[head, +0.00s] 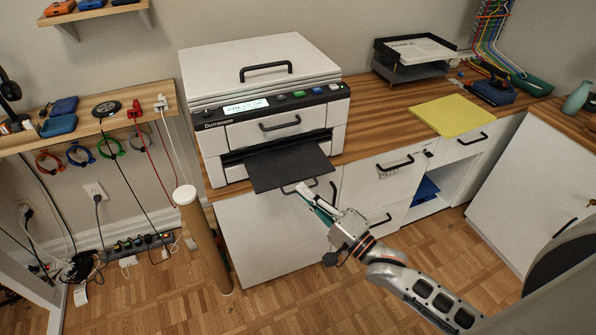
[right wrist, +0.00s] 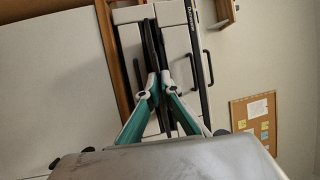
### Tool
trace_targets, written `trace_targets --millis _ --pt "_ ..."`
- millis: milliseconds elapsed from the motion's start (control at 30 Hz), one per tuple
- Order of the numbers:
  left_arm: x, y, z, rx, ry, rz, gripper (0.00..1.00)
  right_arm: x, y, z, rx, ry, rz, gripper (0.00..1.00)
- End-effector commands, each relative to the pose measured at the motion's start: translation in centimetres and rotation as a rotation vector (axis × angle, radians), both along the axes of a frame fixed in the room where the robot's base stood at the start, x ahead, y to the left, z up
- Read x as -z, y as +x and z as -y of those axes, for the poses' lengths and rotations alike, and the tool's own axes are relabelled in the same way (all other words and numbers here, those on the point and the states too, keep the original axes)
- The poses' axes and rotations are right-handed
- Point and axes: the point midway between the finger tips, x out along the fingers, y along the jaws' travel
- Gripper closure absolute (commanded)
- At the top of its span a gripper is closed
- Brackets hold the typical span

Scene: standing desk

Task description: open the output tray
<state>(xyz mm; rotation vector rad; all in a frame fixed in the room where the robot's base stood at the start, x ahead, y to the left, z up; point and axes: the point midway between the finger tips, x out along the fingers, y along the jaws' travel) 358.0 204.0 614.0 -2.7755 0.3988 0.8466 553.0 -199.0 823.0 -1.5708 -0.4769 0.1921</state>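The printer (head: 263,132) stands on the wooden counter. Its dark flat output tray (head: 288,167) sticks out of the lower front slot, over the counter's front edge. My right gripper (head: 303,189) is at the tray's front edge, seen just below it in the head view. In the right wrist view the two teal-sided fingers (right wrist: 160,78) are close together at their tips, in line with the thin dark edge of the tray (right wrist: 149,45). I cannot tell whether they touch or grip it. My left gripper is out of view.
White drawers and a cabinet (head: 272,235) with bar handles stand below the counter. A brown cardboard tube (head: 206,245) stands on the floor left of the cabinet. A yellow paper stack (head: 448,115) and a black letter tray (head: 410,58) lie to the right. The parquet floor in front is clear.

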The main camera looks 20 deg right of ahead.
Motion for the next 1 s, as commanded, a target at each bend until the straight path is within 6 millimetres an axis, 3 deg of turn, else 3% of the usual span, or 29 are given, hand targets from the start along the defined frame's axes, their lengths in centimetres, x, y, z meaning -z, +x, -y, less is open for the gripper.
trace_targets --millis 200,400,867,933,1000 --pt "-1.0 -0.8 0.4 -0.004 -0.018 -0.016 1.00 -0.3 -4.5 0.2 0.000 -0.001 -0.002 1.00" --pt "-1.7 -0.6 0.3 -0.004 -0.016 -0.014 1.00 -0.1 -6.8 0.3 0.000 -0.001 0.000 1.00" --pt "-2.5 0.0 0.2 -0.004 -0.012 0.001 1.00 0.1 -7.3 0.4 0.001 -0.002 0.001 1.00" --pt "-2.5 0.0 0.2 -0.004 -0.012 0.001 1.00 0.1 -7.3 0.4 0.001 -0.002 0.001 0.81" --pt "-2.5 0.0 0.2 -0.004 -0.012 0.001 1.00 0.0 -7.3 0.3 0.001 -0.002 0.001 0.79"
